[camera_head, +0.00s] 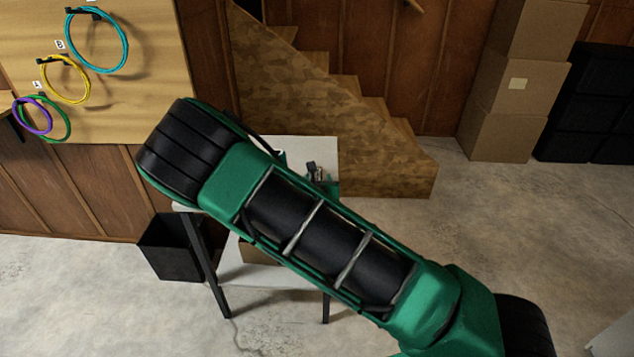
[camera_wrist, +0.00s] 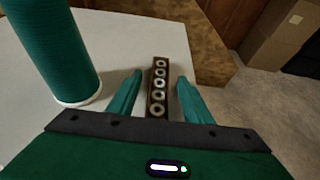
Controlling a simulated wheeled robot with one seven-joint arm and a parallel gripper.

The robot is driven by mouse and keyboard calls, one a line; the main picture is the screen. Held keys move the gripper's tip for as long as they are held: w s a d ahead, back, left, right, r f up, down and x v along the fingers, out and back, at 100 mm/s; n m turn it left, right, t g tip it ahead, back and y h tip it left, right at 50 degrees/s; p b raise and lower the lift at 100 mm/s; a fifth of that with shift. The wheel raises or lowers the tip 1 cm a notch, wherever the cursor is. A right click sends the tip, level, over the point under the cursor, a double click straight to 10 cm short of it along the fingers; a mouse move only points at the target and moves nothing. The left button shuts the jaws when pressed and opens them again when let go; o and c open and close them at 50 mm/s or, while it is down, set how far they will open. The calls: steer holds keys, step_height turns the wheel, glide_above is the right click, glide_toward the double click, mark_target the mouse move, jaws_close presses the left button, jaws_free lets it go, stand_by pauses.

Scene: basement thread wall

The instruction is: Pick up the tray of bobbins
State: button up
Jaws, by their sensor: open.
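The tray of bobbins (camera_wrist: 152,100) is a narrow dark brown holder with several pale ring-like bobbins in one row. It lies on the white tabletop (camera_wrist: 120,35) near its right edge. My gripper (camera_wrist: 160,77) is open, with one teal finger on each side of the tray in the wrist view. Gaps show between the tray and both fingers, and I cannot tell the height between them. In the head view my arm hides most of the tabletop (camera_head: 318,148), and the tray is not clearly seen there.
A large teal thread spool (camera_wrist: 50,45) stands upright left of my gripper. Wooden stairs (camera_head: 345,110) rise behind the table. A black bin (camera_head: 168,252) stands at its left. Cardboard boxes (camera_head: 513,90) stack at back right. Open floor (camera_head: 570,240) lies right.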

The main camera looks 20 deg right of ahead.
steer(key=shift+w, duration=0.1)
steer(key=shift+c, duration=0.3)
steer(key=c, duration=1)
steer(key=shift+r, duration=0.15)
steer(key=shift+c, duration=0.2)
